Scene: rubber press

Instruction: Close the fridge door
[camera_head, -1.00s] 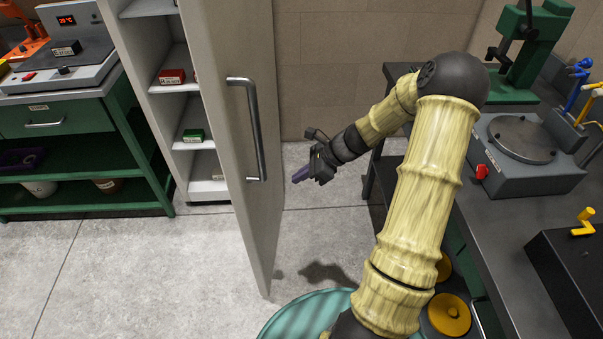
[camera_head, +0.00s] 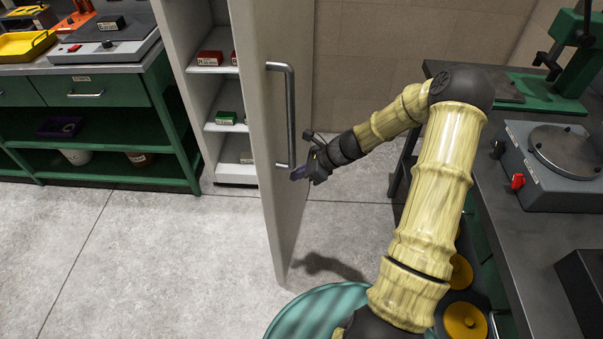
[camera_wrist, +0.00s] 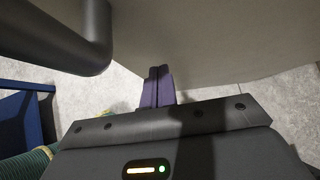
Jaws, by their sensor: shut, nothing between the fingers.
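The fridge door (camera_head: 257,95) is a tall grey-white panel standing open in the head view, jutting from the fridge (camera_head: 183,75) toward me. Its dark vertical bar handle (camera_head: 291,115) is on the face turned to the right. My gripper (camera_head: 296,174) is close to that face, near the handle's lower end. In the wrist view the purple fingers (camera_wrist: 158,86) are shut together with nothing between them. The door surface (camera_wrist: 210,45) fills the top, and the handle (camera_wrist: 75,40) is at upper left, apart from the fingers. Whether the fingertips touch the door I cannot tell.
The fridge shelves hold small red (camera_head: 209,58) and green (camera_head: 226,118) boxes. A green bench (camera_head: 115,135) stands to the left. A dark workbench (camera_head: 530,225) with a hotplate (camera_head: 563,150) flanks my arm on the right. Floor (camera_head: 150,270) left of the door is clear.

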